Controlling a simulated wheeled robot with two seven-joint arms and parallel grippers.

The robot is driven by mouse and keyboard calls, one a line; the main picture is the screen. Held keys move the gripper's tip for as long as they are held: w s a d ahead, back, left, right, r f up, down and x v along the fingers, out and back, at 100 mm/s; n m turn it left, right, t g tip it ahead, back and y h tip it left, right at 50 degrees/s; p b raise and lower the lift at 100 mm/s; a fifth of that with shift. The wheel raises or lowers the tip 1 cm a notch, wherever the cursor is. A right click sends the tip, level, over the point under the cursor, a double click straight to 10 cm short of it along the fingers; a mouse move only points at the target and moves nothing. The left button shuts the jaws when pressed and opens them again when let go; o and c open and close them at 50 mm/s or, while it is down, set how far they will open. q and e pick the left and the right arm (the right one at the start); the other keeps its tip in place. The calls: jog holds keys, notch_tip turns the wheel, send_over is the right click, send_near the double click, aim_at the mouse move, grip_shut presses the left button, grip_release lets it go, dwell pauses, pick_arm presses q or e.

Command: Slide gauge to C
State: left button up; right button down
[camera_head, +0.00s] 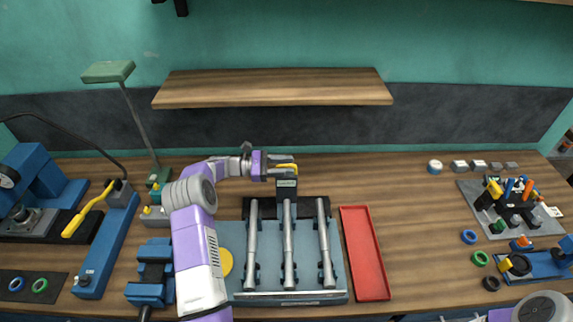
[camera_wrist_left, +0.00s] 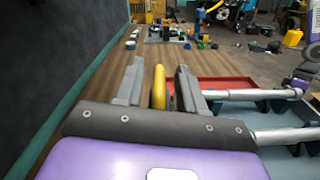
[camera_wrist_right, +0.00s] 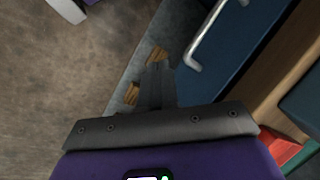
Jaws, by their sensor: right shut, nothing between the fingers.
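The gauge (camera_head: 286,187) is a dark block with a small greenish face and a yellow handle (camera_head: 287,167). It stands at the far end of the middle of three silver bars (camera_head: 289,245) on a grey-blue fixture (camera_head: 290,298). My left gripper (camera_head: 281,171) is at the handle, reaching in from the left. In the left wrist view the yellow handle (camera_wrist_left: 159,88) stands between the two fingers, with a small gap on each side. My right gripper (camera_wrist_right: 157,75) is shut and empty in the right wrist view, away from the gauge. Any letter marks are too small to read.
A red tray (camera_head: 366,253) lies right of the fixture. A wooden shelf (camera_head: 273,88) hangs behind. A lamp (camera_head: 108,72) and blue tools stand at the left. A grey tool holder (camera_head: 510,208) and coloured rings are at the right. The bench between tray and holder is clear.

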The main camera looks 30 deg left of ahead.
pick_arm(q)
jog(key=shift+w+d, duration=0.2)
jog(key=shift+d, duration=0.05)
grip_shut()
